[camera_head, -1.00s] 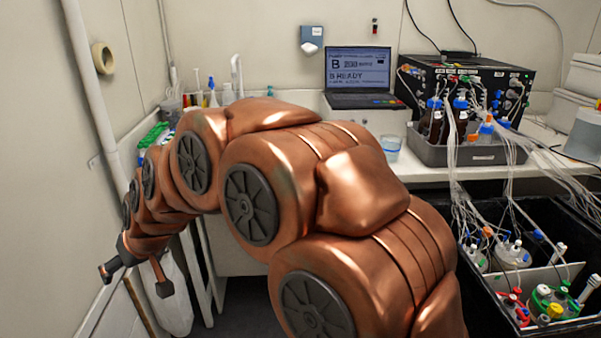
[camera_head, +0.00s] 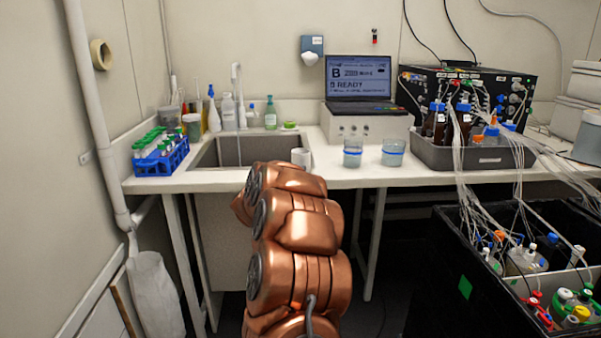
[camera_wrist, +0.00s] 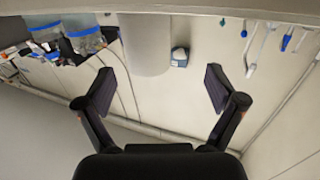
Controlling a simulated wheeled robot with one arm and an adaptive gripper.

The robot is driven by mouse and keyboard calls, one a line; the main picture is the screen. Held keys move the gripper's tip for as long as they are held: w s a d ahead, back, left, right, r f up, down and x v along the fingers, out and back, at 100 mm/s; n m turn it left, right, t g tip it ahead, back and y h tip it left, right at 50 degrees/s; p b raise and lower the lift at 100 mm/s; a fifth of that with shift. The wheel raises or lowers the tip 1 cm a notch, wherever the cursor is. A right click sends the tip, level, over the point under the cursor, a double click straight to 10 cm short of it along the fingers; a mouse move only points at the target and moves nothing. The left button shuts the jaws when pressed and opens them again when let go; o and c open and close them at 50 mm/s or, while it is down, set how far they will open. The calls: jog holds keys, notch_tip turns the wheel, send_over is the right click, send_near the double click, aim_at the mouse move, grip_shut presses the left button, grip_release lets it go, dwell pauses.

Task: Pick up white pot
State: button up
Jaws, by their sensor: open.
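The white pot (camera_head: 301,158) stands on the white counter near its front edge, just right of the sink. In the head view its lower part is partly covered by my copper arm. In the wrist view, which is upside down, the white pot (camera_wrist: 147,45) is a large pale cylinder in the upper middle. My gripper (camera_wrist: 158,87) is open and empty, one finger to each side of the pot in the picture. The pot appears beyond the fingertips, and neither finger visibly touches it. In the head view my gripper is hidden behind the arm.
Two beakers with blue bands (camera_head: 353,153) stand right of the pot. The sink (camera_head: 250,150) lies left, with a blue tube rack (camera_head: 161,160) beyond. A laptop (camera_head: 358,78) is behind. A black bin (camera_head: 455,285) of vessels and tubing stands at lower right.

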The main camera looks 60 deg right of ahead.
aim_at(301, 161)
jog(key=shift+g, duration=0.3)
jog(key=shift+s+d+x, duration=0.1)
jog(key=shift+s+x, duration=0.15)
jog(key=shift+x, duration=1.15)
jog(key=shift+s+d+x, duration=0.1)
jog(key=shift+s+x, duration=0.15)
jog(key=shift+x, duration=1.15)
jog(key=shift+s+d+x, duration=0.1)
jog(key=shift+s+x, duration=0.2)
jog(key=shift+x, duration=1.1)
jog(key=shift+a, duration=0.15)
jog(key=shift+c, duration=0.3)
jog(key=c, duration=1)
